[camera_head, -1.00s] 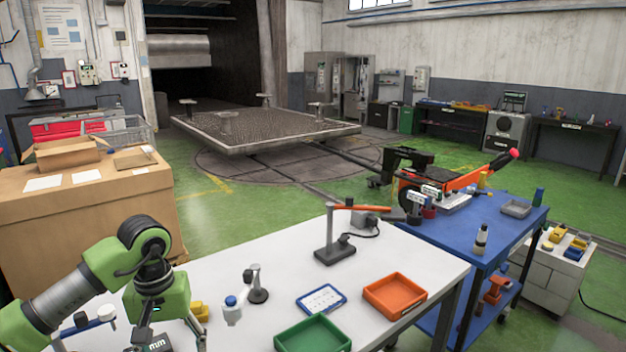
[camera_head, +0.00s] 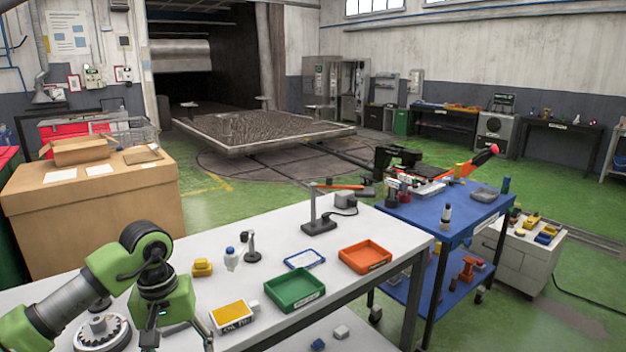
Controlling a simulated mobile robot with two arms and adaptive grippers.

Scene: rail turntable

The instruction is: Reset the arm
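My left arm comes in from the lower left over the white table (camera_head: 385,225). It is green and grey and bent at the elbow, with its forearm pointing down. My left gripper (camera_head: 180,342) is at the bottom edge of the picture. Its fingertips are mostly cut off, so I cannot tell whether it is open or shut. A grey gear-like part (camera_head: 102,332) lies on the table left of it, and a yellow-topped box (camera_head: 233,314) lies to its right. My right arm and gripper do not show.
On the table stand a green tray (camera_head: 295,290), an orange tray (camera_head: 365,257), a blue-rimmed white panel (camera_head: 305,260), a lamp-like stand (camera_head: 318,224), a small bottle (camera_head: 231,260) and a yellow block (camera_head: 202,267). A blue cart (camera_head: 440,218) stands to the right, a large cardboard box (camera_head: 95,215) behind left.

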